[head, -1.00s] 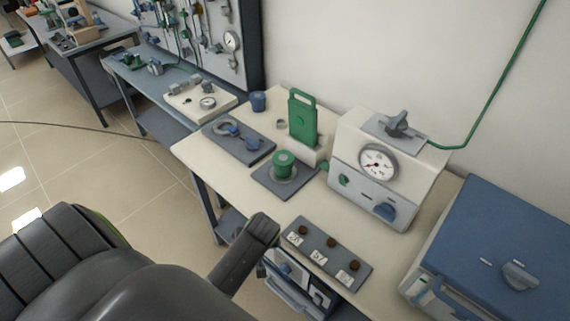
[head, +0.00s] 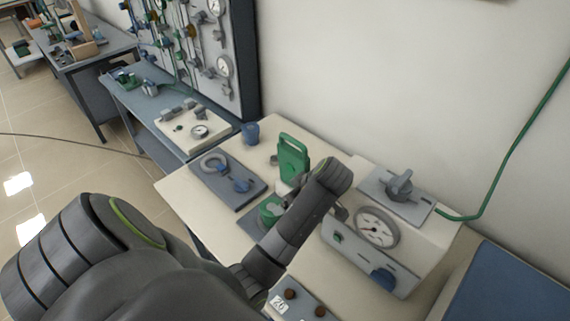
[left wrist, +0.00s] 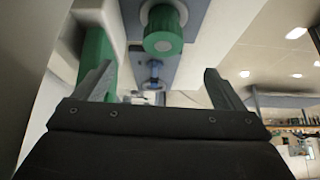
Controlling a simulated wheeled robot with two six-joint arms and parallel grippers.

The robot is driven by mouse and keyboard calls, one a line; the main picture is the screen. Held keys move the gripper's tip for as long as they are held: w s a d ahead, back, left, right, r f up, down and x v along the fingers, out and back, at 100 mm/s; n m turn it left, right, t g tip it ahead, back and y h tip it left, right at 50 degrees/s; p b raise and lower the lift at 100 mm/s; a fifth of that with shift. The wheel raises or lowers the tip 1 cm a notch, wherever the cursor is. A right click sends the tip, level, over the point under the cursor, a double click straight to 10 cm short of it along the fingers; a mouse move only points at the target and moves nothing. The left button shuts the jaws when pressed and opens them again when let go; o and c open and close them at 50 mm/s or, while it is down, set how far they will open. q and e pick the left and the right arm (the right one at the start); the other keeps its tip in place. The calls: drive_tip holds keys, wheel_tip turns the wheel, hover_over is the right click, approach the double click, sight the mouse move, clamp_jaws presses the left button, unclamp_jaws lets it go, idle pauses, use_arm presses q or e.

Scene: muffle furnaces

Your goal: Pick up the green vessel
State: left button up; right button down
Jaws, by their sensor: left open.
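The green vessel (head: 271,208), a round green piece, stands on a dark plate on the pale bench. My left arm partly covers it in the head view. In the left wrist view, the round green vessel (left wrist: 163,30) shows at the top, beyond the fingers and between their lines. My left gripper (left wrist: 159,70) is open, with its two dark fingers wide apart and nothing between them. In the head view my left arm reaches over the bench beside the vessel, and the fingers cannot be made out. My right gripper is in neither view.
A green upright block with a handle (head: 292,158) stands just behind the vessel; its green side (left wrist: 95,50) is close to one finger. A gauge box (head: 375,228) stands to the right. A dark plate with blue parts (head: 222,180) and a blue cup (head: 250,133) lie left.

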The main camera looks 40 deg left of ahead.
use_arm(q)
drive_tip(key=b, duration=0.5)
approach(270, 209)
drive_tip(key=w+f, duration=0.1)
drive_tip(key=p+x, duration=0.1)
drive_tip(key=x, duration=0.5)
drive_tip(key=shift+p+x, duration=0.4)
drive_tip(key=shift+x, duration=0.35)
drive_tip(key=p+x, duration=0.1)
drive_tip(key=x, duration=0.2)
drive_tip(key=shift+a, duration=0.15)
drive_tip(key=shift+a+f, duration=0.3)
drive_tip(key=shift+f, duration=0.3)
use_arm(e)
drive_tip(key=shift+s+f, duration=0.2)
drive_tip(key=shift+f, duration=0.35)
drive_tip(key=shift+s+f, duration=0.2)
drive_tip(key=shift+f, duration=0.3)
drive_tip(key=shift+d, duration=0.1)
